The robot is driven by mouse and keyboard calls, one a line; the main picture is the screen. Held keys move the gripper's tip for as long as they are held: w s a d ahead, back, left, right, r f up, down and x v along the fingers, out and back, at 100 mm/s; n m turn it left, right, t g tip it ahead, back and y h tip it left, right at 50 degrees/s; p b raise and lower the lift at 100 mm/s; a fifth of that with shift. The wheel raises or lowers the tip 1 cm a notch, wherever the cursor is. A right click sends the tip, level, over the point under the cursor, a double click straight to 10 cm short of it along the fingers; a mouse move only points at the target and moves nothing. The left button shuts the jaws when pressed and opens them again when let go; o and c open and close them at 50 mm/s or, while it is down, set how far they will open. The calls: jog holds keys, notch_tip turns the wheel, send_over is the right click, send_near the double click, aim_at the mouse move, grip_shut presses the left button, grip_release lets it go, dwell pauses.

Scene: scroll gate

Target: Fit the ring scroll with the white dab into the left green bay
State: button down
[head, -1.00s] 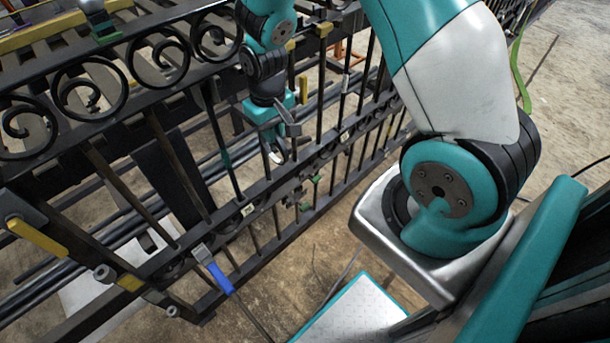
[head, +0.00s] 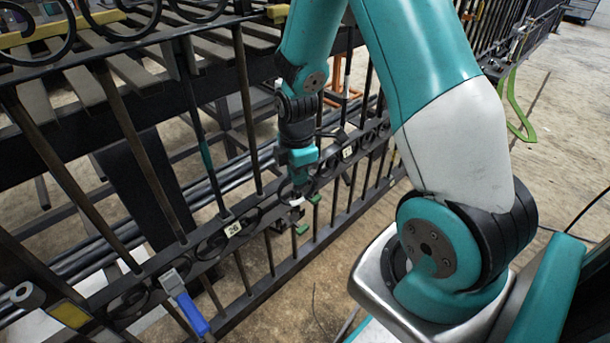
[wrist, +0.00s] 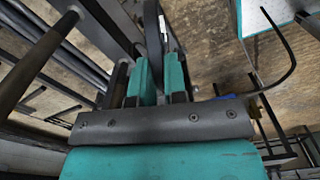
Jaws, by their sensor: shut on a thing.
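My gripper (head: 298,184) points down at the gate's lower scroll band in the head view. In the wrist view its two teal fingers (wrist: 158,82) are shut on a dark ring scroll (wrist: 153,30), seen nearly edge-on. A white patch (wrist: 174,40) shows beside the scroll, and the white dab (head: 296,201) shows just below the fingertips in the head view. Green marks (head: 302,229) and (head: 315,199) sit on the band close by. The scroll overlaps the band in the picture; I cannot tell whether it touches the rails or sits inside a bay.
A blue-handled clamp (head: 184,300) grips the lower rail at the left. A number tag (head: 233,229) and another tag (head: 347,152) are on the band. Upright gate bars (head: 132,130) stand close around my gripper. Open floor (head: 560,110) lies to the right.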

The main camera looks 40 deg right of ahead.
jog(key=n, duration=0.1)
jog(key=s+d+n, duration=0.1)
jog(key=n, duration=0.1)
jog(key=shift+d+f+n, duration=0.15)
jog(key=shift+d+n, duration=0.05)
jog(key=shift+n, duration=0.1)
jog(key=w+f+b, duration=0.6)
jog(key=f+b, duration=0.1)
jog(key=f, duration=0.3)
jog(key=shift+b, duration=0.3)
dwell(0.6)
jog(key=shift+a, duration=0.1)
jog(key=shift+r+p, duration=0.1)
jog(key=shift+p, duration=0.45)
dwell(0.9)
jog(key=shift+f+b, duration=0.7)
jog(key=shift+f, duration=0.85)
dwell(1.4)
jog(key=c, duration=1.1)
grip_release()
